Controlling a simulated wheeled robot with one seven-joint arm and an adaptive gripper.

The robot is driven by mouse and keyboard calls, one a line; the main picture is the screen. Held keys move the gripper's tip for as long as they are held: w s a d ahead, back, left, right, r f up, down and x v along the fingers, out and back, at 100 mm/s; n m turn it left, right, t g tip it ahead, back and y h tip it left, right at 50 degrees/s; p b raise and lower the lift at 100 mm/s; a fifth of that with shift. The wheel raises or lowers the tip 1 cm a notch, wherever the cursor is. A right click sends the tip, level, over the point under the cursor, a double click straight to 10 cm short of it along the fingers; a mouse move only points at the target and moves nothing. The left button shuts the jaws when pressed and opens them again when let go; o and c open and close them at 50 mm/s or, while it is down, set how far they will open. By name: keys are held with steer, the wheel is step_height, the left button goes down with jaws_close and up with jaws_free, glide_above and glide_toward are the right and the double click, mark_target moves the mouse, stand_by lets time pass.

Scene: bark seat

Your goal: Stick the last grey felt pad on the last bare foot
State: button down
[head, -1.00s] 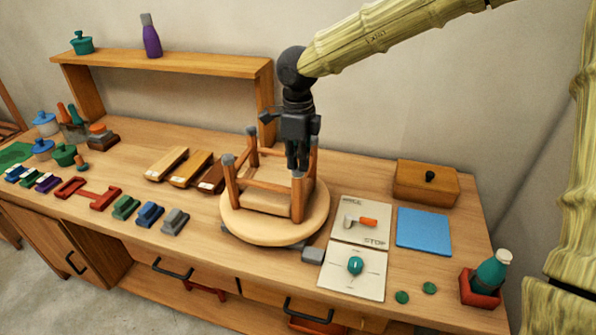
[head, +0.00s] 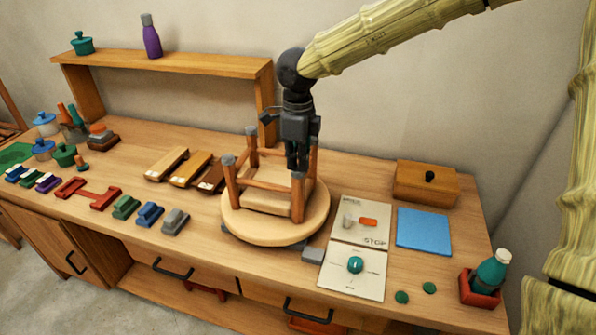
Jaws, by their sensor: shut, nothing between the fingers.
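An upside-down wooden stool rests on its round seat (head: 262,226) on the bench, its legs pointing up. The far left foot (head: 251,130) and near left foot (head: 228,160) have grey tips. The near right foot (head: 298,175) also shows a grey tip, right under my fingers. The far right foot is mostly hidden behind my gripper. My gripper (head: 297,168) points straight down and is shut with nothing held. Its fingertips are at or just above the near right foot; I cannot tell whether they touch. No loose grey felt pad can be made out.
Three wooden blocks (head: 190,170) lie left. A shelf (head: 165,62) stands behind.

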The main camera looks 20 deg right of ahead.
steer(key=shift+s, duration=0.1)
steer(key=shift+r+p, duration=2.95)
steer(key=shift+p, duration=0.6)
